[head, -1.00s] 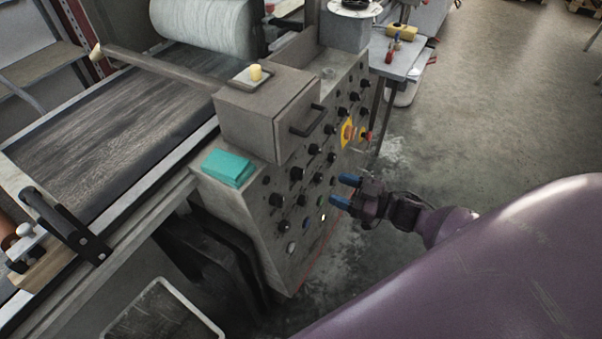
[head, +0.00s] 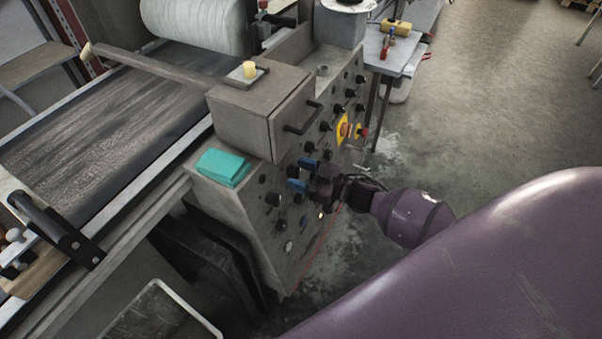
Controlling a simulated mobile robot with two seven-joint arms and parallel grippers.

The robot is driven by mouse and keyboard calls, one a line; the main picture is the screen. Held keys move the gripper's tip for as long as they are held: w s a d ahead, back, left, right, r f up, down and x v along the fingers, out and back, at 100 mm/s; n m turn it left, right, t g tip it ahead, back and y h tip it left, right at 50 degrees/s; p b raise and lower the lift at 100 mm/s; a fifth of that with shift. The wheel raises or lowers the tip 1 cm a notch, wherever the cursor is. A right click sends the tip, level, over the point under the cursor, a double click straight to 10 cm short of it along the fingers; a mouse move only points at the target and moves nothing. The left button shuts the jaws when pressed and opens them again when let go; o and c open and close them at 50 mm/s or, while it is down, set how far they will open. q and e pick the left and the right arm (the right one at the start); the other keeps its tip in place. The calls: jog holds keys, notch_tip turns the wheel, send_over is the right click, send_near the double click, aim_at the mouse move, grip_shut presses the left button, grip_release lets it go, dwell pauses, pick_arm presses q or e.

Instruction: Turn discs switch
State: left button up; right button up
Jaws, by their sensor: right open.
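The grey control panel (head: 262,228) on the conveyor's side carries several black rotary switches and a few buttons. I cannot read any labels, so I cannot tell which one is the discs switch. One black switch (head: 273,199) shows to the left of my right gripper, and another (head: 325,125) shows above it. My right gripper (head: 302,174) has blue fingertips. It is open, with its fingers pointing at the panel's middle rows, and it hides some switches there. I cannot tell if it touches one. My left gripper is not in view.
A red emergency button on a yellow plate (head: 343,129) is above and right of my gripper. A box with a black handle (head: 301,118) juts out above the switches. A teal block (head: 222,167) lies on the ledge. Open floor (head: 480,110) lies right.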

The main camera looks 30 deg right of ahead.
jog(key=shift+c, duration=0.3)
jog(key=c, duration=0.7)
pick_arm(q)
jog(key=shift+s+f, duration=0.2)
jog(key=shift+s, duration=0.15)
pick_arm(e)
jog(key=shift+c, duration=0.8)
jog(key=n, duration=0.3)
jog(key=shift+r+g+y+p, duration=0.1)
jog(key=shift+g+y+p, duration=0.2)
jog(key=shift+g, duration=0.1)
jog(key=n+g+p, duration=0.1)
jog(key=n, duration=0.4)
jog(key=shift+w+d+r, duration=0.1)
jog(key=n, duration=0.2)
jog(key=shift+n, duration=0.3)
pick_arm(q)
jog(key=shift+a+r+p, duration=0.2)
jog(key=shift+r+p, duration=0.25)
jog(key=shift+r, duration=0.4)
pick_arm(e)
jog(key=shift+n+g, duration=0.5)
jog(key=shift+n, duration=0.6)
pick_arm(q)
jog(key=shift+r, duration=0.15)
